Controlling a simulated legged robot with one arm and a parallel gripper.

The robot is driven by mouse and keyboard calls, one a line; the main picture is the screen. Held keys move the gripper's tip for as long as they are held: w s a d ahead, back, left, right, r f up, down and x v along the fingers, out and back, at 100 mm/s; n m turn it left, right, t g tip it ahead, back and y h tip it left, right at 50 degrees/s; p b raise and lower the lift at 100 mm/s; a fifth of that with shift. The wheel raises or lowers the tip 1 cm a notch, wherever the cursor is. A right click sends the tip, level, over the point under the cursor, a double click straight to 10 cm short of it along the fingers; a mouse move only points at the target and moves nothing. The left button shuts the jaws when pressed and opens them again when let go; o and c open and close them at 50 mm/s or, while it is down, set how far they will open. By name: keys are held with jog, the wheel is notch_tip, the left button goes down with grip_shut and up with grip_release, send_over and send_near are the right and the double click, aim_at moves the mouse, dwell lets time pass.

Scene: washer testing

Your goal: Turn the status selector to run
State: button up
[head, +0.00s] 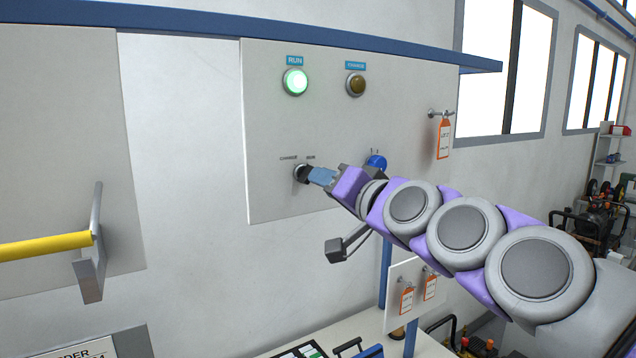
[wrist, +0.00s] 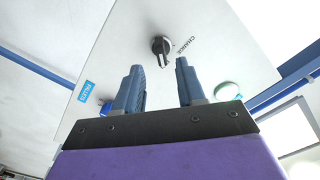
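The status selector (head: 301,173) is a small black knob on the light grey panel, with small CHANGE and RUN labels above it. In the wrist view the selector (wrist: 160,47) shows whole, with a pale pointer bar on it. The green lamp (head: 295,82) under the RUN label is lit. The amber lamp (head: 356,84) under the CHANGE label looks unlit. My gripper (head: 311,175) is right beside the selector in the head view. In the wrist view my gripper (wrist: 158,65) is open, its fingers apart and empty, with the selector just beyond the fingertips. I cannot tell whether they touch.
A blue knob (head: 376,162) sits on the panel (head: 270,125) behind my arm. An orange tag (head: 444,138) hangs at the panel's right side. A yellow-handled lever (head: 48,244) sticks out at the left. A work surface (head: 345,328) lies below.

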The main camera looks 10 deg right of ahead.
jog(key=b+v, duration=0.1)
jog(key=v, duration=1.1)
jog(key=s+a+f+n+g+b, duration=0.1)
jog(key=s+a+f+g+b, duration=0.2)
jog(key=f, duration=0.7)
jog(key=s+a+f+n+g+h, duration=0.1)
jog(key=a+f+n+g, duration=0.2)
jog(key=f, duration=0.6)
jog(key=s+a+f+g+b, duration=0.25)
jog(key=a+f, duration=0.25)
jog(key=f, duration=0.5)
jog(key=s+d+f+g+h+b, duration=0.1)
jog(key=s+d+f+g+h, duration=0.1)
jog(key=s+f+g, duration=0.3)
jog(key=s+d+f+g+h+b, duration=0.2)
jog(key=s+f+g, duration=0.3)
jog(key=s+f, duration=0.8)
notch_tip(320, 180, down, 3)
jog(key=shift+s+d+f+n+h, duration=0.1)
jog(key=shift+s+d+n+h, duration=0.15)
jog(key=shift+d, duration=0.4)
jog(key=shift+g, duration=0.25)
